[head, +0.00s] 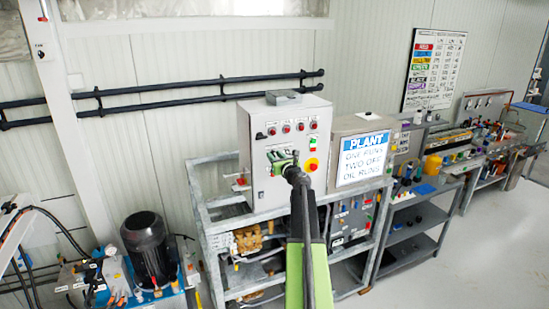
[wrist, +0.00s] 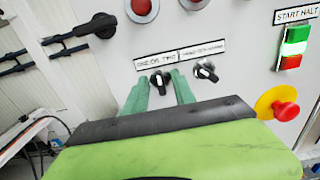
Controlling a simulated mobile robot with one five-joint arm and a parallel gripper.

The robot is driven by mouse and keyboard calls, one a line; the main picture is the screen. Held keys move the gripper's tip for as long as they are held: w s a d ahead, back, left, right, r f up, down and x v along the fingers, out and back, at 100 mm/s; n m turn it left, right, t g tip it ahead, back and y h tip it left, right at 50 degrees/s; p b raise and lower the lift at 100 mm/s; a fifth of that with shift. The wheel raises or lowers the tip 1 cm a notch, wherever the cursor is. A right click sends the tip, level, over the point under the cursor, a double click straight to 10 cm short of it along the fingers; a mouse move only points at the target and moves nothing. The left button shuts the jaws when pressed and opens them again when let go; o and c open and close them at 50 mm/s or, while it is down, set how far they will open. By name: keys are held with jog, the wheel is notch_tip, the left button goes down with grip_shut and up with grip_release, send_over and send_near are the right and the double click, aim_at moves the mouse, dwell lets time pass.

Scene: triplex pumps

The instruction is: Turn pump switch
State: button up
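A grey control cabinet (head: 255,122) stands on a metal frame, with my arm reaching up to its front. In the wrist view, a black rotary switch (wrist: 158,79) with a white pointer sits under a label strip (wrist: 157,60) whose text is hard to read. A second black switch (wrist: 206,70) is to its right. My gripper (wrist: 160,83) has two green fingers that are apart, pointing at the panel, with the left switch appearing between their tips. I cannot tell whether they touch it. In the head view my gripper (head: 283,162) hides these switches.
A red emergency button on yellow (wrist: 284,108) sits right of my gripper, below a green and red start/halt switch (wrist: 294,47). A black handle (wrist: 96,26) sticks out at the panel's left. A white plant sign (head: 363,157) stands right of the cabinet.

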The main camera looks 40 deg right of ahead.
grip_shut()
jog(key=shift+a, duration=0.1)
jog(key=shift+n, duration=0.4)
jog(key=n, duration=0.3)
jog(key=shift+a+n, duration=0.1)
jog(key=shift+n, duration=2.4)
